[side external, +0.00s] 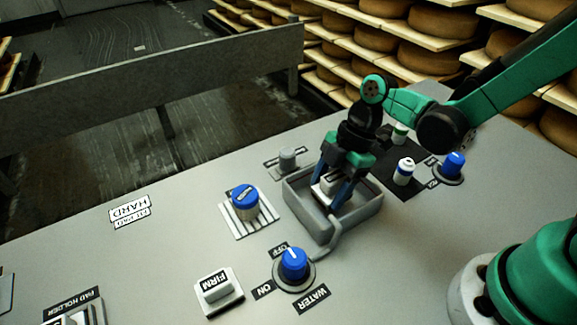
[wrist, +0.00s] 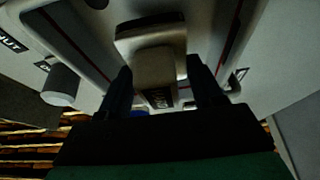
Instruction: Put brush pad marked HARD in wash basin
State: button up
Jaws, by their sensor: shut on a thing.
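My gripper (side external: 330,190) points down over the grey wash basin (side external: 303,214), with its fingers inside the rim outline. It is shut on a pale brush pad (side external: 327,186) with a dark label, whose lettering I cannot read. In the wrist view the pad (wrist: 155,62) sits between the two fingers (wrist: 158,88). Whether the pad touches the basin floor cannot be told.
A pad marked FIRM (side external: 218,288) and a blue WATER knob (side external: 293,264) stand in front of the basin. White bottles (side external: 403,172) stand right.

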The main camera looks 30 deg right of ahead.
jog(key=shift+f, duration=0.85)
jog(key=shift+f, duration=0.15)
jog(key=o, duration=1.3)
jog(key=d+r+m+t+h, duration=0.1)
jog(key=d+r+m+t, duration=0.1)
jog(key=m, duration=0.4)
jog(key=s+d+r+m+t+h, duration=0.1)
jog(key=d+r+m+t+h, duration=0.1)
jog(key=r+m, duration=0.4)
jog(key=s+d+r+m+t+h, duration=0.1)
jog(key=d+r+m+t, duration=0.2)
jog(key=d+r+m, duration=0.1)
jog(key=shift+s+d+r+m, duration=0.15)
jog(key=shift+d+r+m, duration=0.25)
jog(key=shift+m, duration=0.6)
